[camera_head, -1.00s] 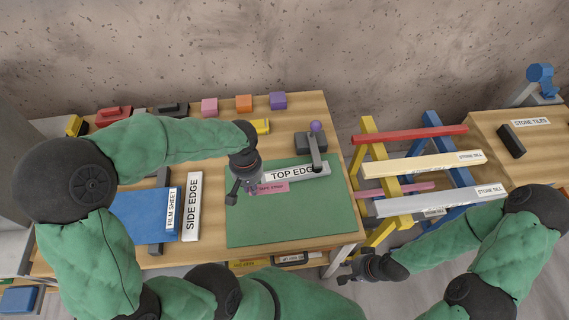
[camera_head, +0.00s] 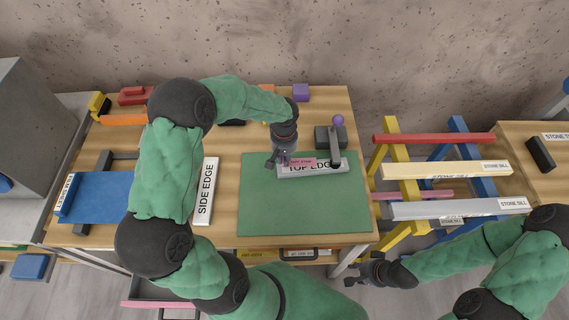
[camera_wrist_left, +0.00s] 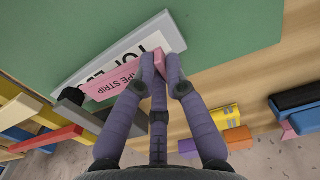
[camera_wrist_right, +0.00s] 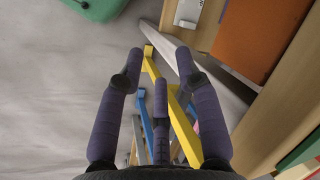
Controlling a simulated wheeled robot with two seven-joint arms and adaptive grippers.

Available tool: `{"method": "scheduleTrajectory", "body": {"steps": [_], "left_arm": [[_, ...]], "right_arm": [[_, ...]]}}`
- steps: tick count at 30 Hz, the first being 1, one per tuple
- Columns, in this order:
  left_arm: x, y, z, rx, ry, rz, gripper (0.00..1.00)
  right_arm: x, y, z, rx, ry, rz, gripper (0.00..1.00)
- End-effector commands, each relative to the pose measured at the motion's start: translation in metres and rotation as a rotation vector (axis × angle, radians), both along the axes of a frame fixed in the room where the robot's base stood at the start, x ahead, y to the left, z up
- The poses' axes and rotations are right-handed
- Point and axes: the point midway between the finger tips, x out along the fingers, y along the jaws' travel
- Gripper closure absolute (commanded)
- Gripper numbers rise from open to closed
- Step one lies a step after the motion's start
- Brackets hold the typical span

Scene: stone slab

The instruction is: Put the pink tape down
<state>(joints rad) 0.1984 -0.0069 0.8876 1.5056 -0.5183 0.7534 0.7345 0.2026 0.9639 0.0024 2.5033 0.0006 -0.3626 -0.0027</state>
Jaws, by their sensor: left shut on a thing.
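The pink tape (camera_head: 302,162), a flat strip labelled "TAPE STRIP", is held by one end in my left gripper (camera_head: 281,160). The left wrist view shows the fingers (camera_wrist_left: 162,62) shut on its pink end, with the labelled strip (camera_wrist_left: 112,80) reaching left. It lies over or just above the grey-white "TOP EDGE" piece (camera_head: 318,170), covering part of its label. I cannot tell whether it touches. That piece lies along the back of the green mat (camera_head: 300,210). My right gripper (camera_head: 363,274) is open and empty, off the table's front; its spread fingers show in the right wrist view (camera_wrist_right: 152,62).
A grey clamp with a purple knob (camera_head: 338,120) stands at the piece's right end. The "SIDE EDGE" piece (camera_head: 205,185) and blue sheet (camera_head: 100,195) lie left. A rack with coloured bars (camera_head: 430,170) stands right. The mat's front is clear.

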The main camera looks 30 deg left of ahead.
Motion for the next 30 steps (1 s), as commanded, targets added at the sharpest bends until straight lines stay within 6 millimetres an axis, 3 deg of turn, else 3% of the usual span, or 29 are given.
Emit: {"method": "scheduleTrajectory", "body": {"steps": [8, 20, 21, 23, 24, 30], "left_arm": [[0.002, 0.0, -0.034, -0.001, 0.003, -0.002, 1.0], [0.003, 0.0, -0.039, -0.001, 0.002, -0.001, 1.0], [0.003, 0.0, -0.039, -0.001, 0.002, -0.001, 0.84], [0.003, 0.0, -0.038, -0.001, 0.002, -0.001, 0.67], [0.003, 0.0, -0.038, -0.001, 0.002, -0.001, 0.63], [0.003, 0.0, -0.038, -0.001, 0.002, -0.001, 0.63]], "right_arm": [[0.0, 0.0, -0.009, 0.0, 0.0, 0.0, 0.65], [0.0, 0.0, -0.012, 0.0, 0.0, 0.0, 0.65], [0.0, 0.0, -0.012, 0.0, 0.0, 0.0, 0.65], [0.0, 0.0, -0.011, 0.0, 0.0, 0.0, 0.65], [0.0, 0.0, -0.011, 0.0, 0.0, 0.0, 0.65], [0.0, 0.0, -0.011, 0.0, 0.0, 0.0, 0.65]]}}
